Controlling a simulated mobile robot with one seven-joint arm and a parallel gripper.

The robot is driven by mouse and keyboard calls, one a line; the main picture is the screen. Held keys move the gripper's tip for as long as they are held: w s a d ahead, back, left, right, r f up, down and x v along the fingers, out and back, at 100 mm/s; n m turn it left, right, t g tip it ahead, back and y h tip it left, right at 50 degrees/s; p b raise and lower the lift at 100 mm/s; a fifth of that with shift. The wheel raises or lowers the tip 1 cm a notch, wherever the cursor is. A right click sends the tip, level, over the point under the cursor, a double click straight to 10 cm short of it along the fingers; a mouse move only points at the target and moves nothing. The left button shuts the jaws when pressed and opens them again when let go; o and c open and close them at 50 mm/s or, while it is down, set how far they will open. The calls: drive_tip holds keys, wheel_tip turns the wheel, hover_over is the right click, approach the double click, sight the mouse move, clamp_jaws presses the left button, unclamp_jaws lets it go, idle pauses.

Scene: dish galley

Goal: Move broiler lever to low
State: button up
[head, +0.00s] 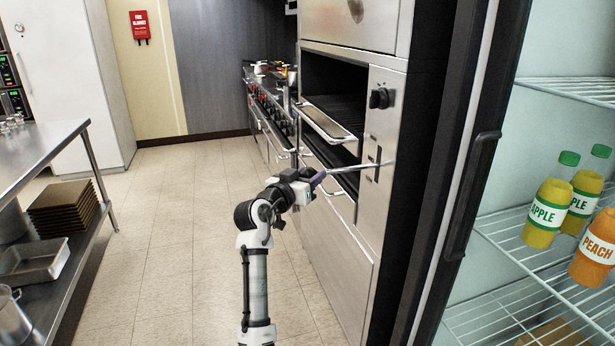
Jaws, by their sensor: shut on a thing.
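The broiler (386,205) is a stainless steel cabinet in the middle right, with an open dark cavity and a pulled-out rack tray. Its lever (350,169) is a thin metal rod. It sticks out to the left from a slotted panel below the black knob (379,98). My gripper (318,180) is at the lever's outer end, in front of the broiler, and is shut on the lever. The fingers and the lever's tip overlap, so the exact grip is hard to make out. The slot markings are too small to read.
An open fridge (490,137) with juice bottles (546,213) stands at the right, its dark frame close to the broiler. A steel table (40,150) with trays below is at the left. A range with pots (262,68) lies beyond. The tiled floor between is clear.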

drive_tip(key=shift+n+t, duration=0.8)
drive_tip(key=shift+n, duration=0.1)
drive_tip(key=f+b, duration=0.8)
drive_tip(key=b, duration=0.1)
drive_tip(key=shift+w, duration=0.2)
drive_tip(key=shift+d+f+b, duration=0.15)
drive_tip(key=shift+f+b, duration=0.35)
drive_tip(key=shift+b, duration=0.2)
drive_tip(key=shift+c, duration=0.2)
drive_tip(key=o, duration=1.1)
drive_tip(key=shift+w, duration=0.1)
drive_tip(key=shift+o, duration=0.8)
drive_tip(key=shift+w+d+f, duration=0.1)
drive_tip(key=shift+f, duration=0.05)
drive_tip(key=shift+d, duration=0.1)
